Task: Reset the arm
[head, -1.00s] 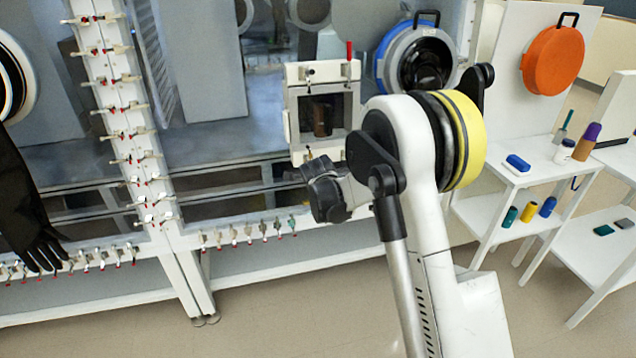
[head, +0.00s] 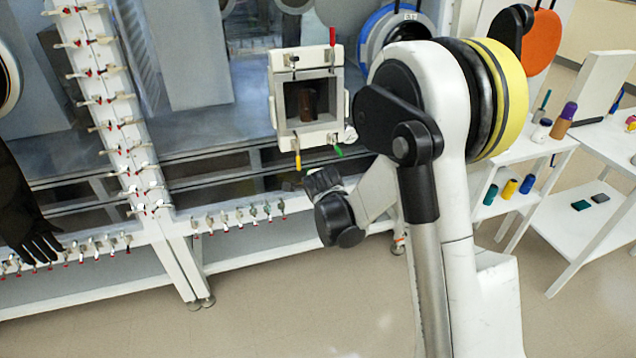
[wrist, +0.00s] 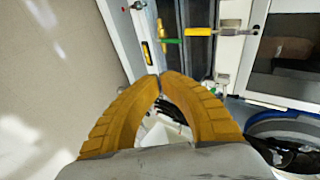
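My arm (head: 440,130), white with a yellow-banded joint, stands folded in front of the glovebox row in the head view. Its black wrist end (head: 338,215) hangs below and in front of the small square hatch. My gripper fingers are not clearly seen in the head view. In the wrist view my gripper (wrist: 160,76) has two ribbed orange fingers whose tips meet. Nothing shows held between them; a gap between the curved fingers shows the background.
The open square hatch (head: 277,105) has a dark brown object (head: 307,103) inside and yellow and green handles below. A black glove (head: 30,215) hangs at left. White shelves (head: 600,240) with bottles stand at right. The floor (head: 290,300) in front is clear.

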